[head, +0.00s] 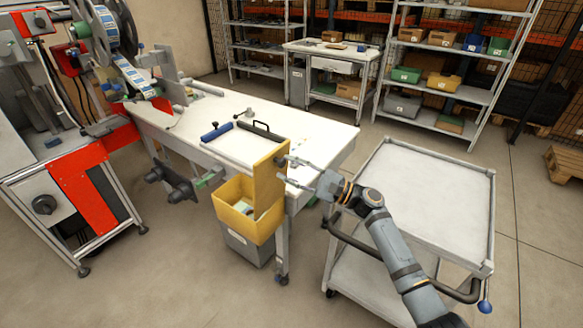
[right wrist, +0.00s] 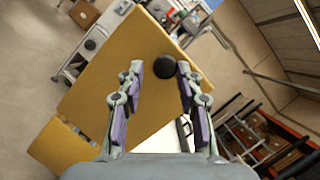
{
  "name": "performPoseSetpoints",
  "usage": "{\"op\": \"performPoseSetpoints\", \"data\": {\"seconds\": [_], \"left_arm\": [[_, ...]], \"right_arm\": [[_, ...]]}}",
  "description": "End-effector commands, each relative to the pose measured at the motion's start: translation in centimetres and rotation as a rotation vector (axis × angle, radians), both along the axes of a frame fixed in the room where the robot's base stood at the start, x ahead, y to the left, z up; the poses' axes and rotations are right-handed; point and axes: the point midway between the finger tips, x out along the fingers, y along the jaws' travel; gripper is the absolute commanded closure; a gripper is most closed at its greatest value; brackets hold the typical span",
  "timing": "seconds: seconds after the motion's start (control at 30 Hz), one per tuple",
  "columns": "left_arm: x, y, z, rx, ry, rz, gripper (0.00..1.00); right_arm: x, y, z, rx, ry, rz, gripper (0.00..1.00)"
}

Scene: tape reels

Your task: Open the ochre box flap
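The ochre box (head: 236,222) hangs at the front end of the white worktable, and its top shows open with some contents inside. A tall ochre flap (head: 268,185) stands upright at its right side; it fills much of the right wrist view (right wrist: 110,95). A round black knob (head: 281,161) sticks out from the flap near its upper edge. My right gripper (head: 291,171) is open beside the flap. In the right wrist view the knob (right wrist: 165,67) lies between the fingertips, closer to the right finger; contact cannot be told. My left gripper is not in view.
A white tray (head: 242,147) with a black handle lies on the worktable (head: 320,135) behind the flap. A grey cart (head: 430,190) stands close under my right arm. A red-and-grey machine (head: 80,190) stands at left. The floor in front is clear.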

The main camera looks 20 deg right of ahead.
Motion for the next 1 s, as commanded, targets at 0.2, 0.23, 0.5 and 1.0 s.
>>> {"op": "performPoseSetpoints", "data": {"seconds": [0.2,0.23,0.5,1.0], "left_arm": [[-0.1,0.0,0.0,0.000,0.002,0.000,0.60],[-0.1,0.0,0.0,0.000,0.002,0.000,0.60],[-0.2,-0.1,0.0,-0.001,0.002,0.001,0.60],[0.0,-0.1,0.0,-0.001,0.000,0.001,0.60]], "right_arm": [[0.0,0.0,0.2,0.002,-0.004,0.000,0.51],[0.0,0.0,0.2,0.003,-0.005,0.000,0.51],[-0.9,-1.2,-0.2,0.000,-0.003,0.000,0.51],[-6.5,-9.0,-2.9,0.001,-0.002,0.000,0.51]]}}
